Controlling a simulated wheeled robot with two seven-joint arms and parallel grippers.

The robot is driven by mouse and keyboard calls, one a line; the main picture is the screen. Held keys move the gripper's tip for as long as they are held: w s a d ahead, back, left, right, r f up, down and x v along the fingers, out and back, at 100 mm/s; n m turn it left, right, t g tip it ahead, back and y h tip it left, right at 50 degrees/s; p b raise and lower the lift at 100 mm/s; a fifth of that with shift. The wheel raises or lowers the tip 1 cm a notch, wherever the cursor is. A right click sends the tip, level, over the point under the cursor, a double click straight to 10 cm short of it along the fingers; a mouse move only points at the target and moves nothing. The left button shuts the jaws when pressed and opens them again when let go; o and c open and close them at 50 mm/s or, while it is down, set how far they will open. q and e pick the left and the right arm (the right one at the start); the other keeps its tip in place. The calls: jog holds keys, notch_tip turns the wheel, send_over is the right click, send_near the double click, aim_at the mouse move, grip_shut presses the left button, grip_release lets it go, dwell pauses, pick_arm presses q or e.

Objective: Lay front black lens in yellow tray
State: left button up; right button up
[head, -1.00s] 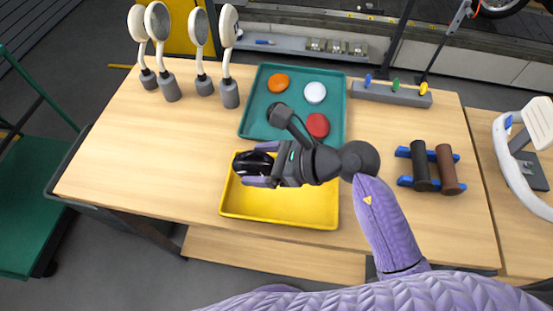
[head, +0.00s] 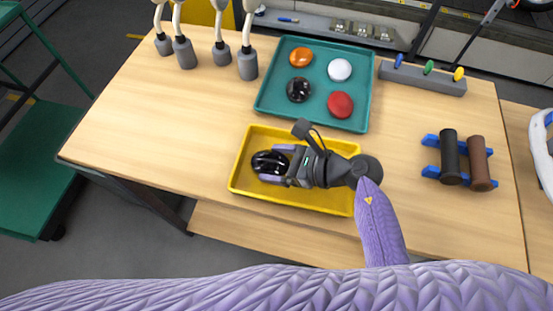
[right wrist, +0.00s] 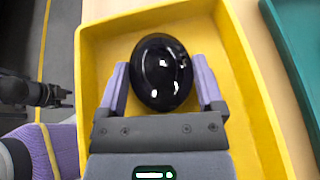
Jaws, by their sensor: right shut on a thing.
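My right gripper (head: 277,164) is shut on a glossy black lens (head: 267,163) at the left part of the yellow tray (head: 308,203). In the right wrist view the black lens (right wrist: 161,72) sits between the two purple fingers, over the tray's yellow floor. I cannot tell whether the lens touches the floor. Another black lens (head: 299,90) lies in the teal tray (head: 322,66), behind the yellow one, beside an orange lens (head: 301,56), a white lens (head: 339,69) and a red lens (head: 340,105).
Several white-headed lamps on grey bases, one base here (head: 247,63), stand at the back left. A grey rack (head: 422,77) with coloured pegs and a blue stand with black and brown rollers (head: 449,157) are at right. The table's left side is clear.

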jog(key=shift+s+f, duration=0.15)
jog(key=shift+f, duration=0.2)
jog(key=o, duration=0.9)
jog(key=shift+c, duration=0.2)
jog(key=shift+o, duration=0.2)
jog(key=shift+f, duration=0.1)
jog(key=shift+r, duration=0.4)
jog(key=p+v, duration=0.2)
jog(key=v, duration=1)
jog(key=shift+r, duration=0.25)
